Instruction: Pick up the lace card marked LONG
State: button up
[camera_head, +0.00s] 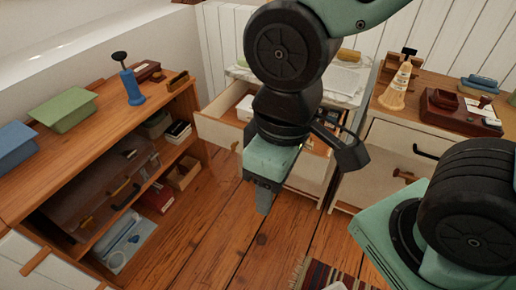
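No lace card marked LONG can be made out in the head view; no lettering is readable at this size. My gripper (264,200) hangs in the middle of the view, pointing down, in front of an open drawer (217,131). A grey finger shows below its teal body; the gap between the fingers cannot be judged. Nothing is visibly held. The drawer holds a pale item (245,108) at its left, and my arm hides much of its inside.
A wooden shelf unit (60,175) at left holds a green box (64,109), a blue box (12,143), a blue-handled stamp (131,84) and a brown case (105,185). A right-hand cabinet (390,135) carries a red-brown box (447,106). A striped rug (318,275) lies on open floor.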

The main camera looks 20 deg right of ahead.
aim_at(309, 145)
jog(key=z, duration=0.5)
jog(key=k+l+u, duration=0.15)
jog(key=l, duration=0.25)
jog(key=k+l+u, duration=0.1)
jog(key=l, duration=0.25)
jog(key=l+u, duration=0.15)
jog(key=l, duration=0.2)
jog(key=i+l+u, duration=0.15)
jog(key=l, duration=0.25)
